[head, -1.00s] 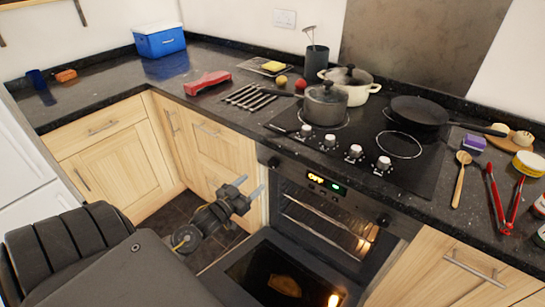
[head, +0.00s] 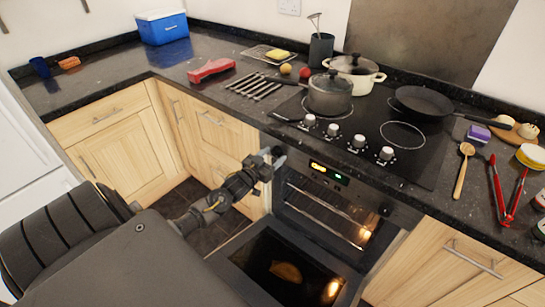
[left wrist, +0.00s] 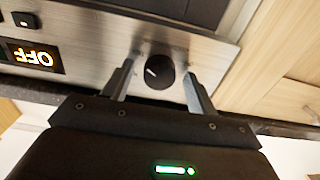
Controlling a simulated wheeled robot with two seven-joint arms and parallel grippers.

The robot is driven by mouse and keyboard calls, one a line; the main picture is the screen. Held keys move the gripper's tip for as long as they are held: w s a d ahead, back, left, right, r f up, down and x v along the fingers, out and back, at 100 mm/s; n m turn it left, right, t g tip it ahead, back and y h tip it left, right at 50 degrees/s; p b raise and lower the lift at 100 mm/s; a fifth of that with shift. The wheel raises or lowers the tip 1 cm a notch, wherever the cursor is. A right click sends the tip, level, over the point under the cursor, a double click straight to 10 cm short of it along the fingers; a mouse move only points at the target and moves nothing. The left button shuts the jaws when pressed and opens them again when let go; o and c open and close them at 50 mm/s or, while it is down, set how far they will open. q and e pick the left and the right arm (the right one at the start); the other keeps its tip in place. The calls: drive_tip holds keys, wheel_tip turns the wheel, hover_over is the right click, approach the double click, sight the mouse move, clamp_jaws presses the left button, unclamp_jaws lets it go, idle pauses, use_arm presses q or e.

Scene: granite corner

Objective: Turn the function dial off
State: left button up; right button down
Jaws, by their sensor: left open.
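The function dial (left wrist: 156,71) is a black round knob with a white pointer mark on the oven's steel front panel. In the left wrist view it sits between the two fingers of my left gripper (left wrist: 160,72), which is open, with a gap visible on each side of the dial. In the head view my left gripper (head: 273,157) is at the left end of the oven panel and hides that dial. An orange display (left wrist: 35,59) beside the dial appears to read OFF, upside down in the wrist view. My right gripper is not in view.
The oven door (head: 285,265) hangs open below the panel. A second oven knob (head: 385,210) is at the panel's right end. Several hob knobs (head: 358,141) stand above, near a lidded grey pot (head: 329,95) and a black pan (head: 423,102).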

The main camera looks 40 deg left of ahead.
use_arm(q)
drive_tip(key=c, duration=1)
drive_tip(key=shift+n, duration=0.3)
